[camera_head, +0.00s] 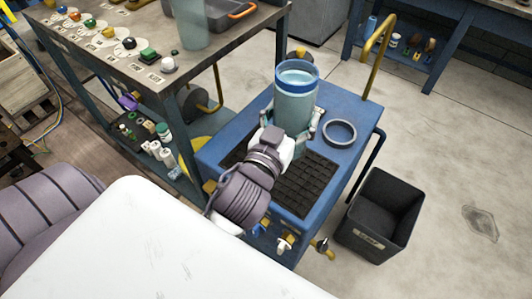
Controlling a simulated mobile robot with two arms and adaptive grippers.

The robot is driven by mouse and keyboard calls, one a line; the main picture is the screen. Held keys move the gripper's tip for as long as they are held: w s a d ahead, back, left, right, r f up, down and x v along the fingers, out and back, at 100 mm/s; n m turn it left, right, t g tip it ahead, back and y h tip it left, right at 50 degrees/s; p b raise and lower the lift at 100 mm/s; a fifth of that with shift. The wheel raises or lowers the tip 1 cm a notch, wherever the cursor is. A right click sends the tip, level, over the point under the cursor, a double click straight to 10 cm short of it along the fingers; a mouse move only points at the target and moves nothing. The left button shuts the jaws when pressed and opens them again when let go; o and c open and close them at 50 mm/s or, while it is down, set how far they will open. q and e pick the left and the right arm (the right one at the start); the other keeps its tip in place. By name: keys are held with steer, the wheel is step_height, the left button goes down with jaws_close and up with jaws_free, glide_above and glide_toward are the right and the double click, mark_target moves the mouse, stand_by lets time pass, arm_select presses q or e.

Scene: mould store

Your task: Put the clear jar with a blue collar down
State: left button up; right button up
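The clear jar with a blue collar (296,105) stands upright over the blue cart (340,103) in the head view. It looks pale blue-green and see-through, with a blue band around its open top. My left gripper (292,128) has its fingers on both sides of the jar's lower part and is shut on it. The wrist partly hides the jar's base, so I cannot tell whether it touches the cart. My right gripper is not in view.
A dark grid mat (305,185) covers the cart's near part. A grey-blue ring (325,135) lies right of the jar. Knobs line the cart's front edge. A black bin (373,243) stands at right. A bench (110,62) with labelled small items is at left.

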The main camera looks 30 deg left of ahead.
arm_select(q)
steer(key=a+f+b, duration=0.3)
steer(key=a+f, duration=0.7)
steer(key=a, duration=0.1)
steer(key=shift+f+b, duration=0.15)
steer(key=shift+b, duration=0.25)
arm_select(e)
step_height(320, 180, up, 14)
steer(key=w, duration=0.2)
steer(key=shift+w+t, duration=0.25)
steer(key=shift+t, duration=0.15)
arm_select(q)
steer(key=shift+f, duration=0.1)
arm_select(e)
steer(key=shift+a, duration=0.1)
arm_select(q)
steer(key=o, duration=1.7)
steer(key=shift+f, duration=0.15)
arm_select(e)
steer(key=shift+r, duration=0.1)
